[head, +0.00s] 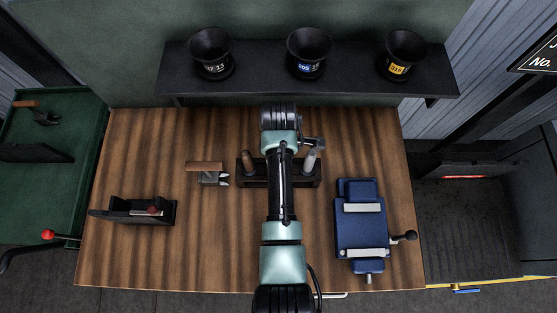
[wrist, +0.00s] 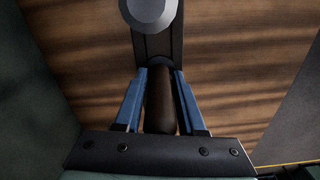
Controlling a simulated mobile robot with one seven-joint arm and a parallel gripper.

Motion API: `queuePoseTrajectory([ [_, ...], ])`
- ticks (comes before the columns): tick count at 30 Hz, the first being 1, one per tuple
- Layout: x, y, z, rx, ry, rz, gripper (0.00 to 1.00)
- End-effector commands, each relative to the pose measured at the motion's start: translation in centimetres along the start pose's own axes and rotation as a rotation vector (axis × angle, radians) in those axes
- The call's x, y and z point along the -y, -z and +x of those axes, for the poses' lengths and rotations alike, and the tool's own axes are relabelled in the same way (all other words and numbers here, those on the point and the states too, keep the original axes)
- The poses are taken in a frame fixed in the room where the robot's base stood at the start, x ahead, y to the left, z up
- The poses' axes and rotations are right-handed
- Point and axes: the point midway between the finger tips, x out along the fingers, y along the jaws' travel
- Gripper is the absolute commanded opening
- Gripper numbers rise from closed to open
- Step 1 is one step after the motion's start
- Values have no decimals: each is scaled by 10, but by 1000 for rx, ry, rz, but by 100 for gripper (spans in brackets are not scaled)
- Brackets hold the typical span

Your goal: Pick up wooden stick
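A dark brown wooden stick (wrist: 161,103) stands between the two blue fingers of my gripper (wrist: 161,82) in the wrist view. The fingertips lie close on both sides of it; I cannot tell whether they touch it. Its far end meets a dark rack (wrist: 150,45). In the head view the rack (head: 245,176) stands at the table's middle, partly behind my arm. A brown stick (head: 248,157) shows at its left end and a pale grey-topped stick (head: 310,162) at its right. My fingers are mostly hidden in the head view.
A grey round top (wrist: 147,8) is just beyond the stick. A wooden-handled tool (head: 205,167) and black holder (head: 133,211) are left; a blue vise (head: 360,225) is right. Black funnel-shaped pots (head: 309,52) stand on the back shelf (head: 350,83). Front left table is clear.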

Motion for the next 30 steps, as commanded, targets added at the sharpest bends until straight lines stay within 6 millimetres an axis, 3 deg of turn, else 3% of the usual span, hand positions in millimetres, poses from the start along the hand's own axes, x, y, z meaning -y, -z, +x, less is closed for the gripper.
queuePoseTrajectory([
  [1,0,0,0,0,0,0,28],
  [6,0,0,0,0,0,0,0],
  [20,-1,0,-7,-1,-2,0,0],
  [30,-2,0,-67,-1,-7,1,0],
])
